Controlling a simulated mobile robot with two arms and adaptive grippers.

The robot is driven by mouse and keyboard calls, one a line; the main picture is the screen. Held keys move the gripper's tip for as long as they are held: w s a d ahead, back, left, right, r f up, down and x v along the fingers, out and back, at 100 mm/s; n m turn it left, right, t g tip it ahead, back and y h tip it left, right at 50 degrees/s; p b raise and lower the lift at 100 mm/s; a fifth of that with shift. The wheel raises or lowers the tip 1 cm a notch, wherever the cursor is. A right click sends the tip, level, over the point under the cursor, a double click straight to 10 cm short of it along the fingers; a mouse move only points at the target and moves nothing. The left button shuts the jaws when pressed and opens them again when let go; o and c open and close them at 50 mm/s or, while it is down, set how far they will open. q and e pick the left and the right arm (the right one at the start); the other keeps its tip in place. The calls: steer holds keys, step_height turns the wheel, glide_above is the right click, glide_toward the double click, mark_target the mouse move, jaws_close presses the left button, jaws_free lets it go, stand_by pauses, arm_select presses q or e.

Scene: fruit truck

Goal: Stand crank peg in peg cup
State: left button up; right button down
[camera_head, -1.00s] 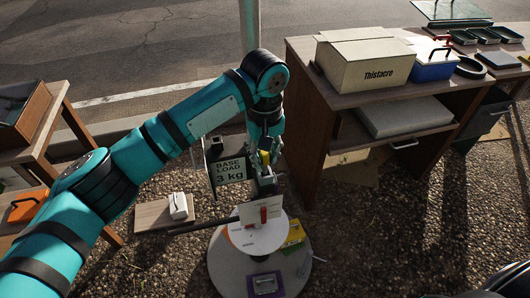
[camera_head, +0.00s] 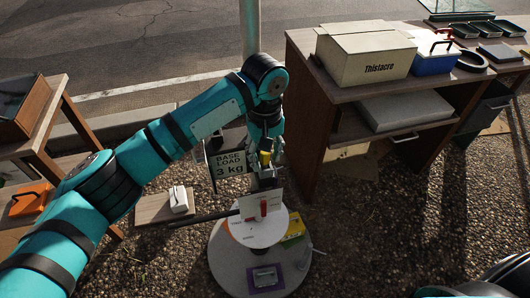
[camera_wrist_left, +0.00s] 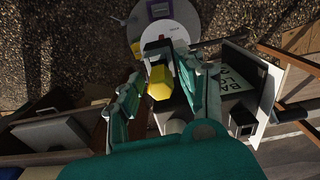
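A yellow six-sided piece, likely the crank peg's top (camera_wrist_left: 160,83), shows between my left gripper's fingers in the wrist view. The peg's lower part is hidden, and I cannot make out the peg cup clearly. My right gripper is out of view.
A round white disc (camera_head: 258,232) with an upright plate and red piece sits on a larger round base (camera_head: 228,262). A "BASE LOAD 3 kg" sign (camera_head: 229,168) stands just left of the gripper. A wooden desk (camera_head: 309,110) is close on the right.

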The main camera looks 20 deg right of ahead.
arm_select(q)
steer(key=shift+o, duration=0.7)
steer(key=shift+r, duration=0.1)
step_height(320, 180, up, 12)
stand_by(0.3)
